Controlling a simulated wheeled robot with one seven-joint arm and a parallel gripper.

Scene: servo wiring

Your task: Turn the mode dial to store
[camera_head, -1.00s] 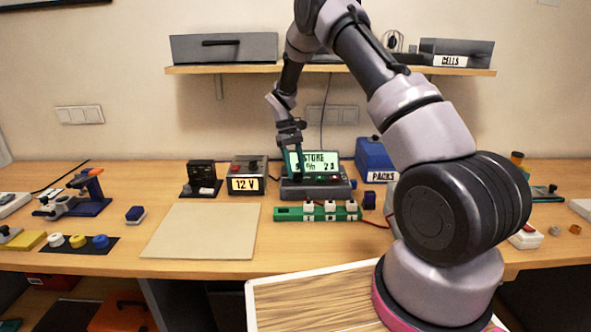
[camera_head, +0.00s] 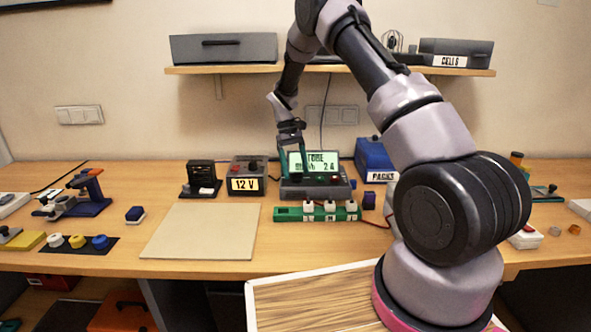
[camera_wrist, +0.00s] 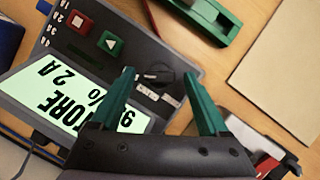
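The charger (camera_head: 318,188) is a dark grey unit on the bench with a tilted green-lit display (camera_head: 318,162). The display also shows in the wrist view (camera_wrist: 75,100), where it reads STORE with 2A beneath. The mode dial (camera_wrist: 160,74) is a small dark knob on the charger's panel beside the display, with small printed labels near it. My gripper (camera_wrist: 158,76) is open, its teal fingers apart on either side of the dial. I cannot tell whether they touch the panel. In the head view my gripper (camera_head: 293,170) is at the charger's left part.
A red square button (camera_wrist: 81,22) and a green triangle button (camera_wrist: 111,43) sit on the same panel. A green cell holder (camera_head: 290,214) stands in front, a 12 V supply (camera_head: 247,184) to the left, a blue PACKS box (camera_head: 375,158) to the right. The beige mat (camera_head: 200,232) is bare.

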